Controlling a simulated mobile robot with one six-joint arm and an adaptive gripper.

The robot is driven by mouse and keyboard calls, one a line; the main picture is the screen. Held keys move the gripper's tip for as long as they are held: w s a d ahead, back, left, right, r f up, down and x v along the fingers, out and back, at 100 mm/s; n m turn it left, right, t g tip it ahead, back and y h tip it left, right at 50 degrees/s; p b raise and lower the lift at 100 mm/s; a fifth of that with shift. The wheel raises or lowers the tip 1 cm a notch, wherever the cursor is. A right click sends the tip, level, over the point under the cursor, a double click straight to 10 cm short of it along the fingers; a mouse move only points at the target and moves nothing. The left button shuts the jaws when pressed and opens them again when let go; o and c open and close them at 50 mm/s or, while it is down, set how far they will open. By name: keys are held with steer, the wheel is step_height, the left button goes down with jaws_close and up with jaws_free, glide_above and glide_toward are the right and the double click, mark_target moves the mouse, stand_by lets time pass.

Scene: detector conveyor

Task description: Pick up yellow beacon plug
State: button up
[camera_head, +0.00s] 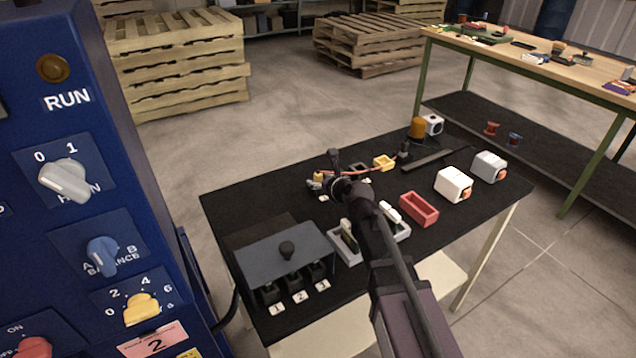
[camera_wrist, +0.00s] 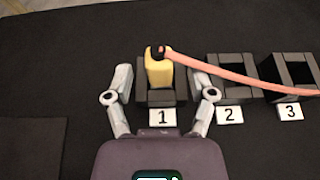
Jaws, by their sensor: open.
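The yellow beacon plug (camera_wrist: 159,70) stands in the dark socket labelled 1 in the wrist view. It has a black tip, and a pinkish-red cable (camera_wrist: 222,73) runs from it to the right. My gripper (camera_wrist: 162,80) is open, with one finger on each side of the plug and socket 1. I see a gap between the fingers and the plug. In the head view my gripper (camera_head: 338,184) is low over the far left part of the black table, and the plug (camera_head: 317,178) shows small and partly hidden beside it.
Sockets 2 (camera_wrist: 232,77) and 3 (camera_wrist: 295,73) look empty, with the cable passing over them. On the black table (camera_head: 240,205) are a grey box (camera_head: 285,255) with numbered slots, a red tray (camera_head: 418,209), a yellow holder (camera_head: 384,162), an orange beacon (camera_head: 417,128) and white blocks (camera_head: 453,184).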

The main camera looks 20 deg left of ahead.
jaws_close()
stand_by(0.3)
steer(key=shift+r, duration=0.15)
step_height(320, 180, up, 10)
steer(key=p, duration=1)
stand_by(0.7)
